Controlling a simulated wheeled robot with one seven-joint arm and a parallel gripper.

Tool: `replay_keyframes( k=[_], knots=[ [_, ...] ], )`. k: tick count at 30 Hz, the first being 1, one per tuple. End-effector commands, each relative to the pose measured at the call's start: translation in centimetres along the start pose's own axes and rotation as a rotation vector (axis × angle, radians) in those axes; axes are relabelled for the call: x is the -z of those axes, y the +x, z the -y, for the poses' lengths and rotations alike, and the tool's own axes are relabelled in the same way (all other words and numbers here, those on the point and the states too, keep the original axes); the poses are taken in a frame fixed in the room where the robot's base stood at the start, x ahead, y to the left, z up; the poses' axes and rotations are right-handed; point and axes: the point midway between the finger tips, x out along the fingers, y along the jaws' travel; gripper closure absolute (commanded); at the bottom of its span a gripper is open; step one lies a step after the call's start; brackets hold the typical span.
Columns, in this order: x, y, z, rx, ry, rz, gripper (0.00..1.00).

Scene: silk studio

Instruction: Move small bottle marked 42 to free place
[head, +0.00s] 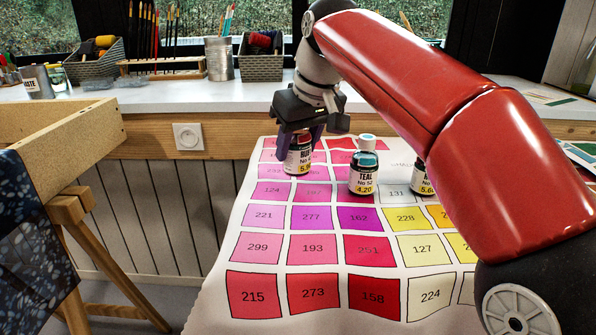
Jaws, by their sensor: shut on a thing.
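My gripper (301,137) points down at the far left part of the cloth and is shut on a small bottle (299,156). The bottle is upright, with a label that reads "BLU..." and a price starting with 5; its number is too small to read surely. Its cap is hidden between the fingers. I cannot tell whether its base touches the cloth. The cloth (270,275) bears numbered pink, red and yellow squares. I cannot make out a bottle marked 42 for certain.
A teal bottle (363,176) marked No 52 stands close to the right of the held bottle. Another bottle (420,180) stands farther right, partly behind my red arm. The front squares are clear. A wooden frame (75,125) stands at left; baskets and brushes line the sill (160,98).

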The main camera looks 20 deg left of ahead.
Motion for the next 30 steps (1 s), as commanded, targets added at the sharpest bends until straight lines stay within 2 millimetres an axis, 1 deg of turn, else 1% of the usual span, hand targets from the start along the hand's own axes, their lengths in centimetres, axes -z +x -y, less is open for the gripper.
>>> replay_keyframes(
  k=[6, 8, 20, 21, 26, 30],
  knots=[
    [-1.2, 2.8, 0.0, -0.002, 0.001, 0.000, 0.80],
    [-1.4, 3.3, -0.1, -0.002, 0.001, 0.000, 0.80],
    [-1.6, 3.7, -0.1, -0.001, 0.001, -0.001, 0.80],
    [-1.6, 3.8, -0.1, -0.001, 0.001, 0.000, 0.54],
    [-1.6, 3.7, -0.1, -0.001, 0.001, 0.000, 0.33],
    [-1.6, 3.7, 0.0, -0.001, 0.001, 0.000, 0.33]
  ],
)
